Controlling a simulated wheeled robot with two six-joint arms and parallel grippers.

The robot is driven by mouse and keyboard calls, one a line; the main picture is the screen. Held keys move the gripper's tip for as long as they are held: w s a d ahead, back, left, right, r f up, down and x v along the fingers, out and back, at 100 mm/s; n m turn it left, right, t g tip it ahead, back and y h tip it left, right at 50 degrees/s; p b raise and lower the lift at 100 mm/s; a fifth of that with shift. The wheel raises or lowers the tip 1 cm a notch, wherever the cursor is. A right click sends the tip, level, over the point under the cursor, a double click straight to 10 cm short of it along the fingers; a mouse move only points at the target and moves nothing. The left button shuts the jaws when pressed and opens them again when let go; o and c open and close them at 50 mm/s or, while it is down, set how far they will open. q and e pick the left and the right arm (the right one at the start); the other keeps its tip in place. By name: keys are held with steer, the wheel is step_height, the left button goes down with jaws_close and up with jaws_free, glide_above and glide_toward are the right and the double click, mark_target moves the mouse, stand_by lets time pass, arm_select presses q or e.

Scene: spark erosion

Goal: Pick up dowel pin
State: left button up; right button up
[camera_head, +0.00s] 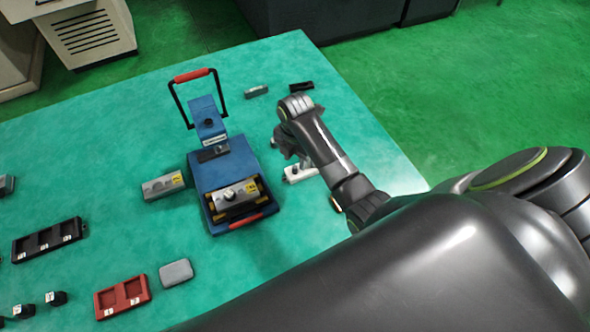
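I cannot make out the dowel pin for certain. A small white block (300,173) with a pale upright piece on it lies on the green table, right of the blue press. My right arm reaches in from the right, and its gripper (289,151) points down just above and behind this block. The gripper is small and partly hidden by my arm, so I cannot tell how far apart its fingers are or whether they touch anything. My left gripper is not in view.
The blue press (208,183) with a red-handled lever stands mid-table, a grey block (240,196) on its base. Another grey block (164,186) lies left of it. A black tray (46,240), a red tray (122,297) and a grey pad (176,273) lie at lower left.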

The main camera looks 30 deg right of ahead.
mark_target(295, 167)
steer(key=shift+w+f, duration=0.25)
steer(key=shift+f, duration=0.5)
steer(key=f, duration=0.1)
steer(key=f+p, duration=0.1)
steer(key=shift+w+d+f, duration=0.15)
steer(key=shift+w+f, duration=0.15)
steer(key=shift+f, duration=0.7)
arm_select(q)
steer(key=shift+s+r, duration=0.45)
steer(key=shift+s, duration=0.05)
arm_select(e)
jaws_close()
